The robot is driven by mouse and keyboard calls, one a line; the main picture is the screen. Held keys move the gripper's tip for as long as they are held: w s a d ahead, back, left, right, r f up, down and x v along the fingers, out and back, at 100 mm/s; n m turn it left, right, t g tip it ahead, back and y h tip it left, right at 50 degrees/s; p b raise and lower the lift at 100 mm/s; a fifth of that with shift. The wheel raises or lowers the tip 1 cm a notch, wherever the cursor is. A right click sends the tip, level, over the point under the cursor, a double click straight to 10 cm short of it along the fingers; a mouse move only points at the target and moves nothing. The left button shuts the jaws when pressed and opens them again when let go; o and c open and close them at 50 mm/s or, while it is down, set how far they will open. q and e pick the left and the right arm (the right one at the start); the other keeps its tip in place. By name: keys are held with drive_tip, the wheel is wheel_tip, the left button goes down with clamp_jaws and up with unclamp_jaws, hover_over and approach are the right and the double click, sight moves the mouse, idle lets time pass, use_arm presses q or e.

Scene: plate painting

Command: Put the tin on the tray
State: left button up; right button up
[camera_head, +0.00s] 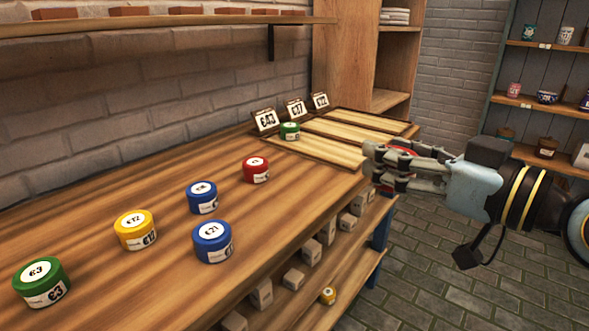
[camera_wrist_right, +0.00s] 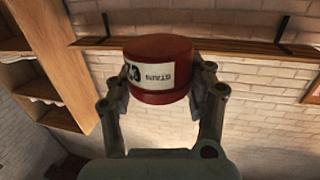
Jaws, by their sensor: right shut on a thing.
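My right gripper (camera_head: 380,165) reaches in from the right, near the front right edge of the bench. It is shut on a red tin (camera_wrist_right: 157,62), which has a white label and sits between the fingers in the right wrist view. In the head view the fingers hide most of this tin. The wooden tray (camera_head: 318,148), with sections side by side, lies at the bench's far end, just left of and behind the gripper. A green tin (camera_head: 290,131) stands on its left section. My left gripper is not in view.
Price cards (camera_head: 265,120) stand behind the tray. On the bench are another red tin (camera_head: 256,170), two blue tins (camera_head: 202,197), a yellow tin (camera_head: 135,230) and a green tin (camera_head: 41,282). A lower shelf holds small blocks and a small yellow tin (camera_head: 327,296).

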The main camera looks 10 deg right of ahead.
drive_tip(key=w+d+f+m+t+h, duration=0.1)
drive_tip(key=w+d+f+m+h, duration=0.1)
drive_tip(key=w+d+f+h, duration=0.3)
drive_tip(key=w+d+f+m+t, duration=0.1)
drive_tip(key=w+d+f+m, duration=0.15)
drive_tip(key=w, duration=0.45)
drive_tip(key=w+r+h, duration=0.1)
drive_tip(key=w+r, duration=0.4)
drive_tip(key=w, duration=0.2)
drive_tip(key=shift+w+d+r, duration=0.25)
drive_tip(key=shift+d+r, duration=0.1)
drive_tip(key=shift+d, duration=0.05)
drive_tip(key=w+a+f, duration=0.1)
drive_tip(key=a+f, duration=0.1)
drive_tip(key=a, duration=0.1)
drive_tip(key=a+f+b, duration=0.1)
drive_tip(key=a+f, duration=0.1)
drive_tip(key=a, duration=0.2)
drive_tip(key=w+a+f+b, duration=0.1)
drive_tip(key=a+f, duration=0.1)
drive_tip(key=a, duration=0.2)
drive_tip(key=shift+w+f, duration=0.3)
drive_tip(key=shift+f, duration=0.1)
drive_tip(key=f, duration=0.1)
drive_tip(key=f+b, duration=0.1)
drive_tip(key=shift+w+a+f, duration=0.1)
drive_tip(key=shift+a+f, duration=0.15)
drive_tip(key=shift+f, duration=0.15)
drive_tip(key=shift+f+b, duration=0.3)
drive_tip(key=shift+f, duration=0.2)
